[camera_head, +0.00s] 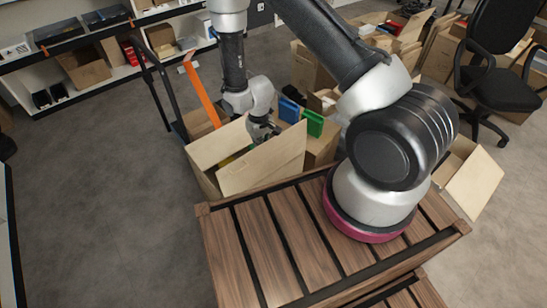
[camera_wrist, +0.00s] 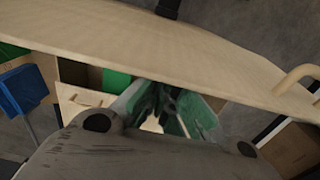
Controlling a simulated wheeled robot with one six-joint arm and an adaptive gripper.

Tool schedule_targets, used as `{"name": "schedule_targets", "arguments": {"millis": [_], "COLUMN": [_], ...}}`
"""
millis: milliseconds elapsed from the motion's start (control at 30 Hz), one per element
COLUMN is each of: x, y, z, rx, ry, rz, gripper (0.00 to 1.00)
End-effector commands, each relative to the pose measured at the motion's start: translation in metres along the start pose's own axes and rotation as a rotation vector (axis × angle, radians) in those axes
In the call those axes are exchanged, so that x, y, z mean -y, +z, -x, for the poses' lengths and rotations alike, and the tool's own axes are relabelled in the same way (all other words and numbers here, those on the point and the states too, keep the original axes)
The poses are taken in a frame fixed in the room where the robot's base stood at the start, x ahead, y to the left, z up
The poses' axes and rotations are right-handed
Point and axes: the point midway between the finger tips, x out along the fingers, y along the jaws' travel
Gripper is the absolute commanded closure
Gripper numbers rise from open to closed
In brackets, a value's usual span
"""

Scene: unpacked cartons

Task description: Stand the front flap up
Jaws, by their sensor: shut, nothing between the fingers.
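An open carton (camera_head: 205,180) stands beyond the slatted wooden deck. Its front flap (camera_head: 264,162) is a pale panel on the side nearest me, slanting up to the right. Another flap (camera_head: 218,143) shows at its left. My gripper (camera_head: 264,132) is shut and empty, low behind the front flap's upper edge; the flap partly hides the carton's inside. In the wrist view a pale cardboard panel (camera_wrist: 150,45) runs across the top, close to my gripper's fingers (camera_wrist: 165,108). I cannot tell whether they touch it.
Blue and green folders (camera_head: 302,117) stand in a box just right of the carton. An orange strip (camera_head: 203,92) and a dark trolley (camera_head: 158,80) are behind it. More cartons and an office chair (camera_head: 500,70) are at right. Floor at left is clear.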

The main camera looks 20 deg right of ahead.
Motion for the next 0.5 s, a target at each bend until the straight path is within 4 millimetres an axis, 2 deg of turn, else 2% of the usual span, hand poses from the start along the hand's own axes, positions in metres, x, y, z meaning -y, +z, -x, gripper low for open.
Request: {"name": "schedule_targets", "arguments": {"millis": [233, 367, 500], "x": [0.000, 0.000, 0.000], "y": [0.041, 0.035, 0.032], "z": [0.007, 0.012, 0.029], "rx": [0.002, -0.003, -0.004], "ry": [0.000, 0.000, 0.000], "rz": [0.000, 0.000, 0.000], "gripper": [1.00, 1.00, 1.00]}}
